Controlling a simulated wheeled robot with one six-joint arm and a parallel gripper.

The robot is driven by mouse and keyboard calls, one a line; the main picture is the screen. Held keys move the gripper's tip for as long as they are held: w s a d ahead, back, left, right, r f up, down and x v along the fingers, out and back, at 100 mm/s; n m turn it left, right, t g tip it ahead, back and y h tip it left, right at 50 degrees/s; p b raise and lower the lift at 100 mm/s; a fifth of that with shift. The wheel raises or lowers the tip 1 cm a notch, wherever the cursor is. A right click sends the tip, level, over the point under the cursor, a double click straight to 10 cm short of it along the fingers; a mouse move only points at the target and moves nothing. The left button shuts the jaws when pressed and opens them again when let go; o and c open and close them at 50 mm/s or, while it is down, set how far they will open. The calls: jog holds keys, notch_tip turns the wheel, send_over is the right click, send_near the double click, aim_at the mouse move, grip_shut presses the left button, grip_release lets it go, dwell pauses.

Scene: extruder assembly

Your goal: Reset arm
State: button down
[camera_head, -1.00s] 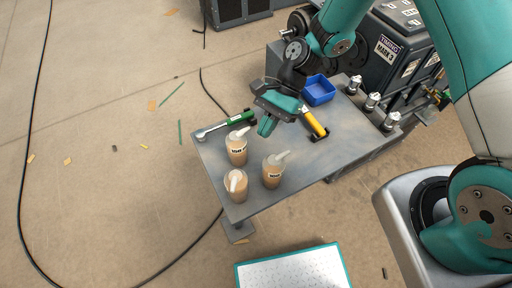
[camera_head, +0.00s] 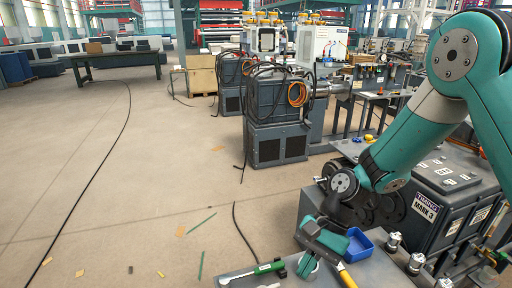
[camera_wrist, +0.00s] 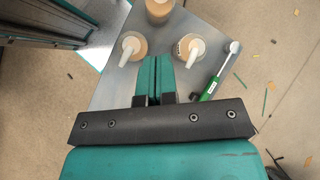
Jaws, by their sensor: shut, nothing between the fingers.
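My gripper (camera_head: 307,264) hangs above the grey worktable (camera_head: 236,270) at the bottom of the head view. In the wrist view the two green fingers of my gripper (camera_wrist: 156,68) lie together, shut with nothing between them. Beyond the fingertips the wrist view shows three tan bottles with pale nozzles: one left (camera_wrist: 130,47), one right (camera_wrist: 189,49) and one at the top edge (camera_wrist: 158,10). My gripper touches none of them.
A green-handled tool (camera_head: 268,268) lies left of my gripper, a yellow-handled tool (camera_head: 346,277) to its right. A blue bin (camera_head: 357,246) and silver fittings (camera_head: 394,242) stand farther right, near a dark machine (camera_head: 440,195). The floor at left is open, with a cable.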

jog(key=s+d+r+n+t+h, duration=0.1)
jog(key=s+d+r+n+t, duration=0.1)
jog(key=s+r+n, duration=0.5)
jog(key=s+d+r+n+t+b, duration=0.1)
jog(key=s+d+r+n+t, duration=0.1)
jog(key=s+r+n, duration=0.4)
notch_tip(320, 180, up, 4)
jog(key=shift+s+r+n+t+h, duration=0.1)
jog(key=shift+s+n+t+h, duration=0.3)
jog(key=shift+t, duration=0.1)
